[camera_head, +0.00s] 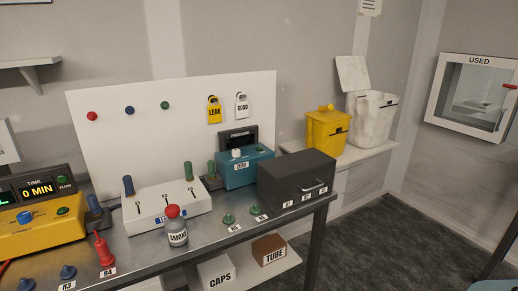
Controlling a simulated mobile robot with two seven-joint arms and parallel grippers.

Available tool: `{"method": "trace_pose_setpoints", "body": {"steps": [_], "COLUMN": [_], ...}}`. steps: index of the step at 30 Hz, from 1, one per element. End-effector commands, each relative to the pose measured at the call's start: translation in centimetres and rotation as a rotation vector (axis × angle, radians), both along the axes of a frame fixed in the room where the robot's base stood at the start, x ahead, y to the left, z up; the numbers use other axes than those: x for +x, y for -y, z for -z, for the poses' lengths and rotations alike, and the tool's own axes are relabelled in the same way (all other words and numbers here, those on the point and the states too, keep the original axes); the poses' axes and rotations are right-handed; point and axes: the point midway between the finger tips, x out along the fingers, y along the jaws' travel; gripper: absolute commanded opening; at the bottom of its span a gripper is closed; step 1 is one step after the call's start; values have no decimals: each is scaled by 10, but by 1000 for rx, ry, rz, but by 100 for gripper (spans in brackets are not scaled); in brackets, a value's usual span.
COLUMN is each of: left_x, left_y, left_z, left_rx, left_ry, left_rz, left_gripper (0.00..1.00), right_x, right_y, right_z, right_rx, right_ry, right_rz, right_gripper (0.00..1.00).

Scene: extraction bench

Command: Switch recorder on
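No label that I can read says recorder. A yellow device (40,236) stands at the left of the bench, with a blue knob (25,217), a green button (63,211) and a dark display (38,189) reading TIME and 0 MIN. A teal device (240,173) with a white knob (236,154) stands at the back right, in front of a dark PRESSURE display (240,135). I cannot tell whether either one is the recorder or whether a switch is on. Neither of my grippers is in view.
A white box (165,215) with slots, a SMOKE bottle (177,236), a dark case (297,180) with a handle, and red, blue and green plugs crowd the steel bench (208,240). Yellow and white bins (327,130) stand behind at right. Floor at right is clear.

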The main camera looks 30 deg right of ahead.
Motion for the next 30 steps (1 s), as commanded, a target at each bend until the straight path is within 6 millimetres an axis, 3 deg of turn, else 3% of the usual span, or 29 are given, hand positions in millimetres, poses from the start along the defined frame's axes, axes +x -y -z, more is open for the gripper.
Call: {"method": "trace_pose_setpoints", "body": {"steps": [1, 8, 30], "left_x": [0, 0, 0], "left_y": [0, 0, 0], "left_z": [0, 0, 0], "left_rx": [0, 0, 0], "left_ry": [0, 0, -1], "left_rz": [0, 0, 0], "left_gripper": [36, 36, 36], "right_x": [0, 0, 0], "right_y": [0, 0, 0], "right_z": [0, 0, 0], "right_rx": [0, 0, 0], "right_ry": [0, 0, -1], "right_rz": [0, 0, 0], "right_gripper": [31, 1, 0]}}
